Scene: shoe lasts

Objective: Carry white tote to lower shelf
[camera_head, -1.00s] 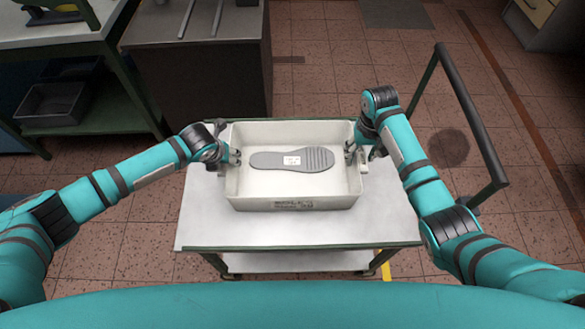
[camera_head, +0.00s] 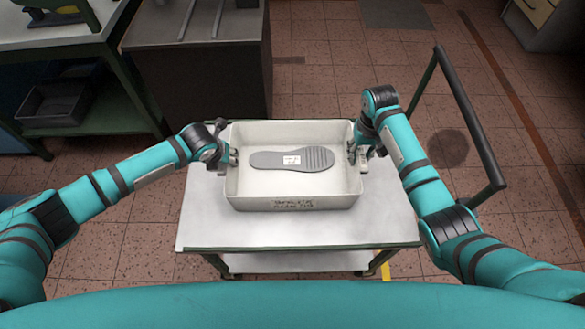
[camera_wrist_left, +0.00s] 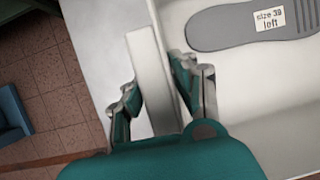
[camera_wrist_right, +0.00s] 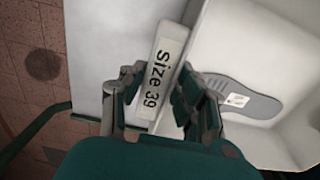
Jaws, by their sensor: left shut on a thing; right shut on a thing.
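The white tote (camera_head: 290,203) is on or just above the top of a trolley (camera_head: 300,236); I cannot tell whether it touches. A grey shoe sole (camera_head: 265,160) with a white label lies in it; the left wrist view reads "size 39 left" on the label (camera_wrist_left: 269,17). My left gripper (camera_head: 232,156) is shut on the tote's left wall (camera_wrist_left: 152,75). My right gripper (camera_head: 354,153) is shut on the tote's right side, at a handle marked "Size 39" (camera_wrist_right: 158,75) in the right wrist view.
The trolley has a lower shelf (camera_head: 295,262) and a dark push handle (camera_head: 470,120) at right. A dark cabinet (camera_head: 200,80) stands behind it. At left, a green-framed bench (camera_head: 130,85) holds a grey bin (camera_head: 52,103) on its lower shelf. Tiled floor is free at right.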

